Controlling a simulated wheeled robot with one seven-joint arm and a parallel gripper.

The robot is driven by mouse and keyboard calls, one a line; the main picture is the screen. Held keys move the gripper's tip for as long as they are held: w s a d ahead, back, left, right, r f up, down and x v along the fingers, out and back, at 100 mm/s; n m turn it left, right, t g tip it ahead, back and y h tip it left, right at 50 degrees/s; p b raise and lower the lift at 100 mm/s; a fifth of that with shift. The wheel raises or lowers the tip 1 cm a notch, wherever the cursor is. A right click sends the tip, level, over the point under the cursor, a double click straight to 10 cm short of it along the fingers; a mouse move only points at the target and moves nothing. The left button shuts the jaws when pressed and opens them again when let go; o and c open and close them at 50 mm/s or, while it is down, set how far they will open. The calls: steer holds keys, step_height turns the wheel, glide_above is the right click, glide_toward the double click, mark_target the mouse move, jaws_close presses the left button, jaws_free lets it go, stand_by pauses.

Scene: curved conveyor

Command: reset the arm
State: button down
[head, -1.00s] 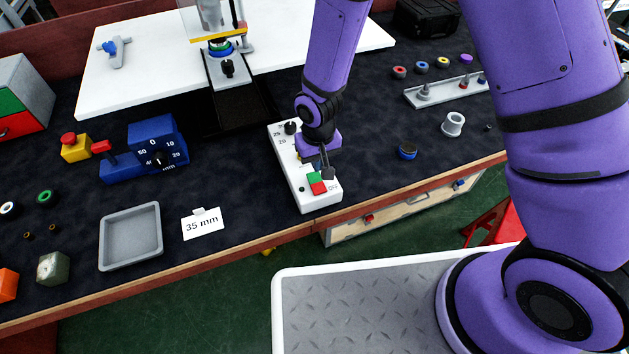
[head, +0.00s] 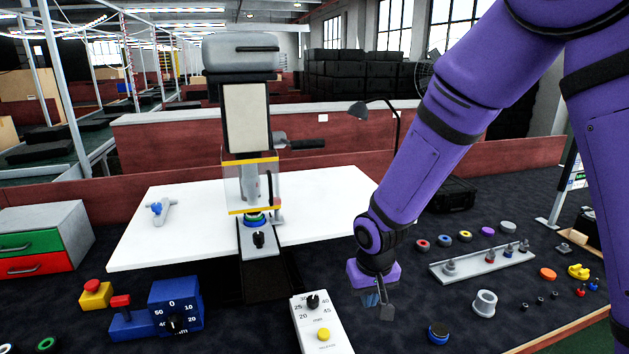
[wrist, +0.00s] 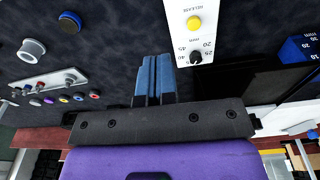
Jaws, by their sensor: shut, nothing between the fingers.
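My gripper (head: 374,299) hangs from my purple arm above the dark bench mat, just right of the white control box (head: 318,325). In the wrist view its blue fingers (wrist: 154,80) are together with nothing between them. The box also shows in the wrist view (wrist: 183,14), beside the fingers.
A press (head: 245,110) stands at the back over a white board (head: 180,215). A blue dial box (head: 175,303) and a yellow-and-red button (head: 95,293) are at left. A grey rack (head: 475,263), a grey ring (head: 484,302) and several small parts lie at right.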

steer(key=s+d+r+m+t, duration=0.1)
steer(key=d+r, duration=0.2)
steer(key=r, duration=0.3)
steer(key=s+d+r, duration=0.1)
steer(key=d+r, duration=0.3)
steer(key=r, duration=0.2)
steer(key=s+d+r+t, duration=0.1)
steer(key=s+d+r, duration=0.5)
steer(key=s+r, duration=0.2)
steer(key=s+d+r+m+t, duration=0.1)
steer(key=s+d+r+t, duration=0.1)
steer(key=s+d+r, duration=0.4)
steer(key=shift+s+r+m, duration=0.3)
steer(key=shift+s+r, duration=0.8)
steer(key=shift+s, duration=1.4)
